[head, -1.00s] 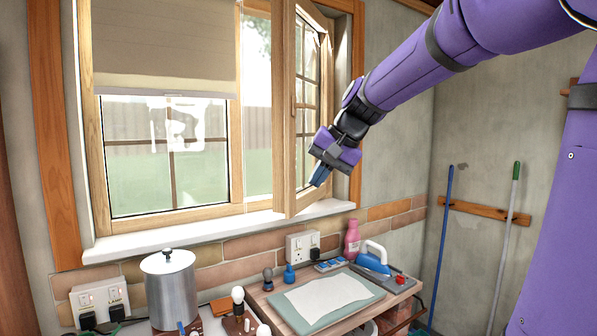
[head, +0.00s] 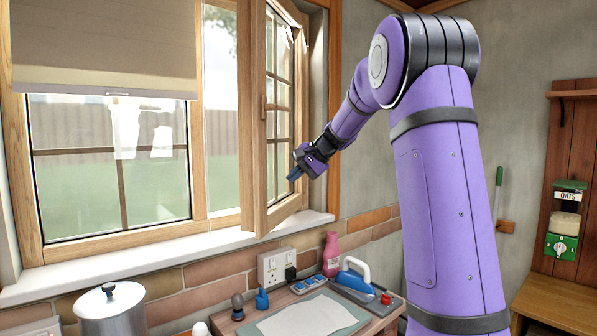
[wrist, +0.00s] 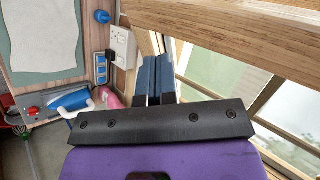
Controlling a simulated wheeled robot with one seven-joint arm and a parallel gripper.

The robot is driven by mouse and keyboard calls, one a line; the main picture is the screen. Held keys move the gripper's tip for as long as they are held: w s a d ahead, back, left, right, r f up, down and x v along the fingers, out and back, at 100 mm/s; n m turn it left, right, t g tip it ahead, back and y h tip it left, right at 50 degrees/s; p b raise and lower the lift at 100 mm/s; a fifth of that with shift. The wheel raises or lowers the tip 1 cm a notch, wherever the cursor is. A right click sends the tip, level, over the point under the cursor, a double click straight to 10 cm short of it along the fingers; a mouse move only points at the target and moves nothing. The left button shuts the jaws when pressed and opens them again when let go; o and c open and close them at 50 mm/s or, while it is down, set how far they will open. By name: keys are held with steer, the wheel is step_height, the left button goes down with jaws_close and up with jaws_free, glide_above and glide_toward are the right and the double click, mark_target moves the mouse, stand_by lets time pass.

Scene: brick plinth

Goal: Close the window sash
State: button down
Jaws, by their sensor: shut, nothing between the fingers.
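The window sash (head: 254,120) has a light wooden frame with small panes. It stands swung open into the room, its free edge towards me and its far side by the right jamb. In the wrist view, the blue fingers (wrist: 152,68) are together beside the wooden sash frame (wrist: 230,35). I cannot tell whether they touch it.
The sill (head: 160,260) is bare. A blind (head: 105,50) covers the upper left pane. A shelf unit (head: 575,170) stands at right.

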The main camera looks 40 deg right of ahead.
mark_target(262, 193)
steer(key=w+a+f, duration=0.1)
steer(key=w, duration=0.1)
steer(key=w+a+f, duration=0.2)
steer(key=w+a, duration=0.1)
steer(key=shift+w+f, duration=0.3)
steer(key=shift+f, duration=0.05)
steer(key=shift+w+a, duration=0.25)
steer(key=shift+w, duration=0.15)
steer(key=shift+a, duration=0.1)
